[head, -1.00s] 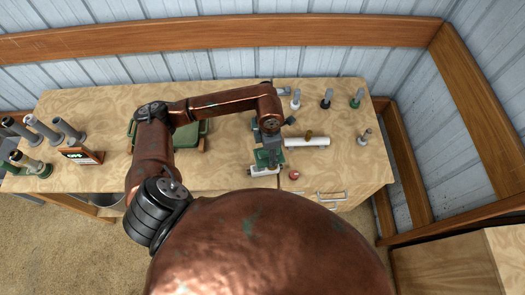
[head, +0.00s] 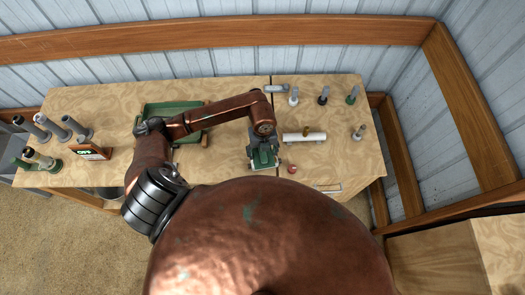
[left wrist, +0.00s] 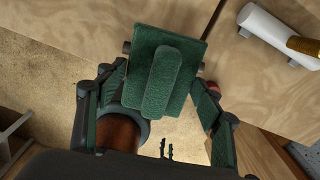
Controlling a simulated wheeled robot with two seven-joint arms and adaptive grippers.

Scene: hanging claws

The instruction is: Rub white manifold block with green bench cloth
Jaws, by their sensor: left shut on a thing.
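The green bench cloth (head: 263,157) is a pad with a thicker green ridge on it. The white manifold block (head: 304,137), a long white bar with a brass fitting, lies on the bench right of the cloth. It also shows at the upper right of the left wrist view (left wrist: 275,32). The cloth is apart from it; its height above the bench is hard to tell. My right gripper is out of view.
A red round thing (head: 292,169) sits just right of the cloth. Several upright posts stand at the back right and far left. A green tray (head: 157,112) and an orange-framed display (head: 91,152) are on the left. My copper body covers the front.

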